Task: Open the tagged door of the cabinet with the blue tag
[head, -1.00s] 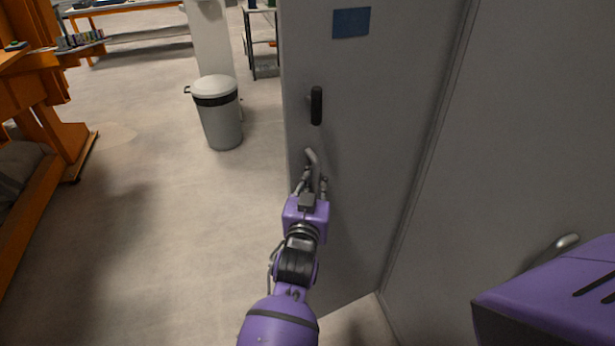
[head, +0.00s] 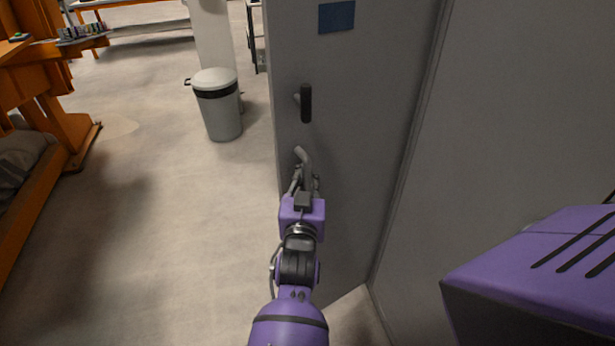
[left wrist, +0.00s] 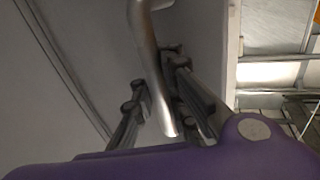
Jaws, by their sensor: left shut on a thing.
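The blue tag (head: 337,17) is a plain rectangle high on a grey cabinet door (head: 350,130). The door stands at an angle to the neighbouring grey panel, its bottom edge running out over the floor. A silver lever handle (head: 301,154) sits near the door's left edge; it also shows in the left wrist view (left wrist: 148,50). My left gripper (head: 306,182) is shut on this handle, with its dark fingers on both sides of it in the left wrist view (left wrist: 158,95). The fingers partly hide the handle's lower part. My right gripper is not in view.
A dark upright grip (head: 305,103) projects from the door above the lever. A grey panel (head: 500,120) fills the right side. A lidded bin (head: 217,105) stands left of the door. An orange frame (head: 35,110) is at the far left. Floor between is clear.

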